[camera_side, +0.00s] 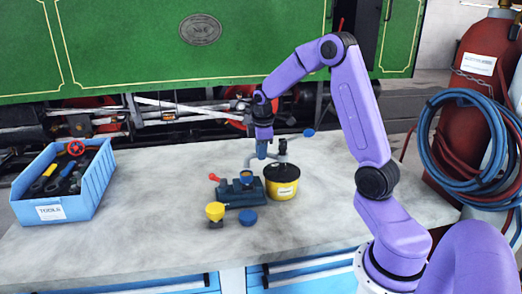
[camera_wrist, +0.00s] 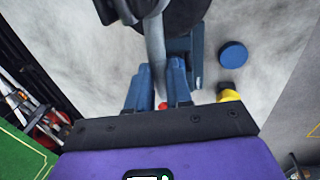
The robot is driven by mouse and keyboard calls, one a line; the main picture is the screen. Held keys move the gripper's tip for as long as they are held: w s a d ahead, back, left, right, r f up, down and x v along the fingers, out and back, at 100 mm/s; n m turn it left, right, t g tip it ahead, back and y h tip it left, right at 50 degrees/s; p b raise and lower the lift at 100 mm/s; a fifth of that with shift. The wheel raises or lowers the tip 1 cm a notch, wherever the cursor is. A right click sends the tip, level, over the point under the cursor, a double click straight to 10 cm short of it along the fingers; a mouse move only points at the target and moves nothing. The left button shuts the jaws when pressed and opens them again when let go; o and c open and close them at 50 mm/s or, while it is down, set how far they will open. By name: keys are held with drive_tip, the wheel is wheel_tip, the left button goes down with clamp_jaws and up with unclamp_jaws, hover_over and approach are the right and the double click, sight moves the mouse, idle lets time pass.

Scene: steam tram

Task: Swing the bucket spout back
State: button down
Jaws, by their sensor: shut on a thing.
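The yellow bucket (camera_side: 282,188) with a dark lid stands on the bench. Its grey spout (camera_side: 251,158) reaches left from above the lid and bends down over a blue-rimmed cup (camera_side: 247,175) on a dark block. My gripper (camera_side: 262,152) points down beside the bucket and is shut on the spout. In the wrist view, the grey spout (camera_wrist: 155,55) runs between the two blue fingers of my gripper (camera_wrist: 159,82). The dark lid (camera_wrist: 175,12) shows at the top edge there. The fingers partly hide the spout in the side view.
A dark block (camera_side: 243,194) with a red lever (camera_side: 215,178) is left of the bucket. A blue toolbox (camera_side: 75,197) stands far left.

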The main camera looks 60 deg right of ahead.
drive_tip(key=s+n+y, duration=0.3)
drive_tip(key=s+n, duration=0.7)
drive_tip(key=n, duration=0.8)
drive_tip(key=shift+s+d, duration=0.25)
drive_tip(key=shift+d, duration=0.15)
idle(0.4)
drive_tip(key=c, duration=1)
unclamp_jaws()
drive_tip(key=r, duration=0.5)
drive_tip(key=s+d+r, duration=0.1)
drive_tip(key=r, duration=0.5)
drive_tip(key=s+d+r, duration=0.1)
drive_tip(key=r, duration=0.5)
drive_tip(key=shift+s+d+r, duration=0.1)
drive_tip(key=shift+s+d, duration=0.15)
drive_tip(key=shift+a, duration=0.1)
